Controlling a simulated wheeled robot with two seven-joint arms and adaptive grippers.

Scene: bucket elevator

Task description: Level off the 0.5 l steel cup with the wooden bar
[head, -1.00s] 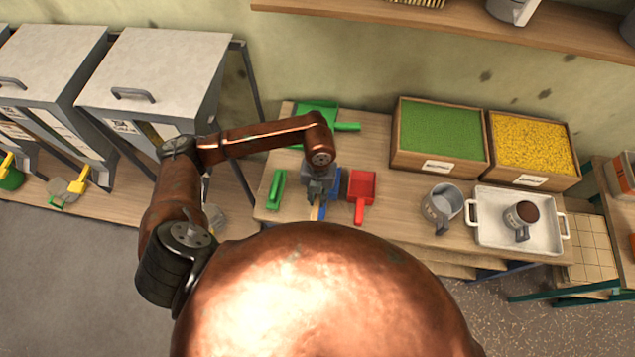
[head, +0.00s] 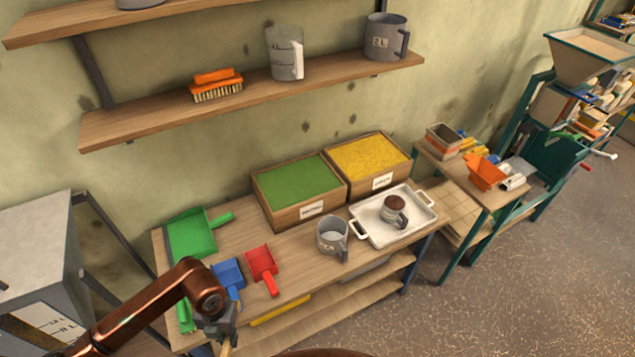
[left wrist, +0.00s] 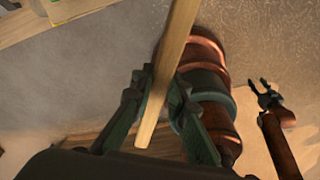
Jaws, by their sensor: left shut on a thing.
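A small steel cup (head: 397,217), heaped with brown contents, stands upright on the white tray (head: 366,234) on the bench; its label is too small to read. My left gripper (head: 222,333) is at the bench's front left, well away from the cup, and is shut on the wooden bar (head: 226,348). In the left wrist view the pale bar (left wrist: 172,70) runs between the left gripper's fingers (left wrist: 158,108). My right gripper (left wrist: 265,94) shows at the right of that view, its fingers apart and empty.
Behind are boxes of green grain (head: 298,190) and yellow grain (head: 366,158). Green (head: 192,238), blue (head: 229,274) and red (head: 262,263) scoops lie on the left bench. A shelf (head: 255,103) hangs above.

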